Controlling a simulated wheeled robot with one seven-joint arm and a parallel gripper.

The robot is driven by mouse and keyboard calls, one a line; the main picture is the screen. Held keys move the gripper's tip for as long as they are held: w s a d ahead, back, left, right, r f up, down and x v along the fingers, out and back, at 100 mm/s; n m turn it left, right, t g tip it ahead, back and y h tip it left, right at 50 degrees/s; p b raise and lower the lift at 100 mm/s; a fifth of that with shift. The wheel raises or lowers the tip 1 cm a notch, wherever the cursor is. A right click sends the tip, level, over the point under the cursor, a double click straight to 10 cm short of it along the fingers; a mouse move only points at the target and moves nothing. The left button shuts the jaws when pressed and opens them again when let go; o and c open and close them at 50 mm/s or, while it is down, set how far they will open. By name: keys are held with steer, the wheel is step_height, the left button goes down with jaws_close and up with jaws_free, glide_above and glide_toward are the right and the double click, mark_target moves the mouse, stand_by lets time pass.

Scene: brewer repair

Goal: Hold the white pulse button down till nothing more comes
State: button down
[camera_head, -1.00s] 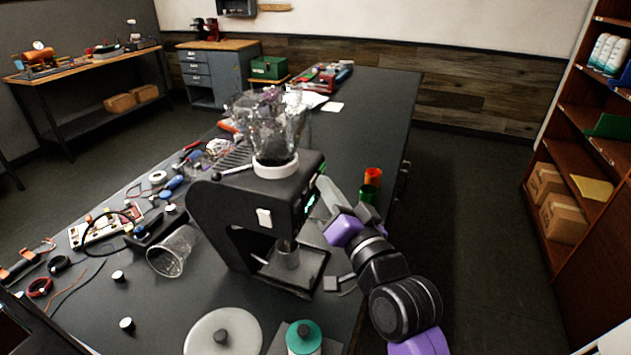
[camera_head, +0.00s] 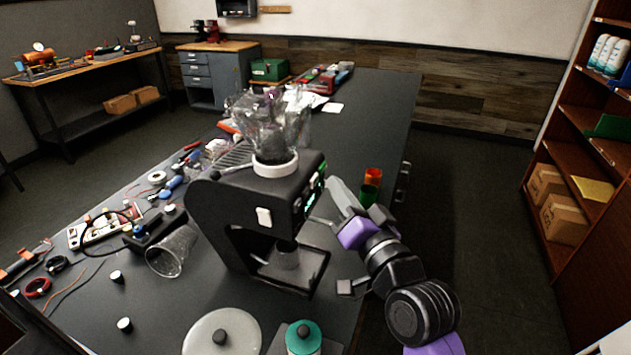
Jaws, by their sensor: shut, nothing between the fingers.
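The black brewer machine (camera_head: 215,205) stands on the dark bench with a clear hopper (camera_head: 272,125) on top. The control panel (camera_head: 312,190) with green lights faces right and shows only edge-on. A grey cup (camera_head: 285,256) stands under the spout, its contents hidden. My gripper (camera_head: 314,220) is shut and empty, its thin tip close to the panel's lower part; contact with a button cannot be made out.
A round white lid (camera_head: 222,333) and a teal-topped container (camera_head: 303,338) are at the front.

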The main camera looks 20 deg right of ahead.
steer(key=shift+s+d+f+b, duration=0.1)
steer(key=shift+s+d+b, duration=0.25)
steer(key=shift+s+d, duration=0.35)
steer(key=shift+s+d+b, duration=0.35)
steer(key=shift+s+d, duration=0.05)
steer(key=shift+d, duration=0.5)
steer(key=shift+s+d, duration=0.2)
steer(key=shift+d, duration=0.05)
steer(key=shift+r, duration=0.2)
steer(key=s+f+n+g+h, duration=0.1)
steer(key=s+f, duration=0.5)
steer(key=s, duration=0.8)
steer(key=s+f+n+g+h, duration=0.1)
steer(key=s+f, duration=0.5)
steer(key=s, duration=0.7)
steer(key=s+a+f+n+g+h, duration=0.1)
steer(key=s+f, duration=0.5)
steer(key=s, duration=0.8)
steer(key=n+g, duration=0.1)
steer(key=n, duration=0.1)
steer(key=shift+s+f+n+g, duration=0.25)
steer(key=shift+s+n+g, duration=0.05)
steer(key=shift+s, duration=0.05)
steer(key=shift+a, duration=0.1)
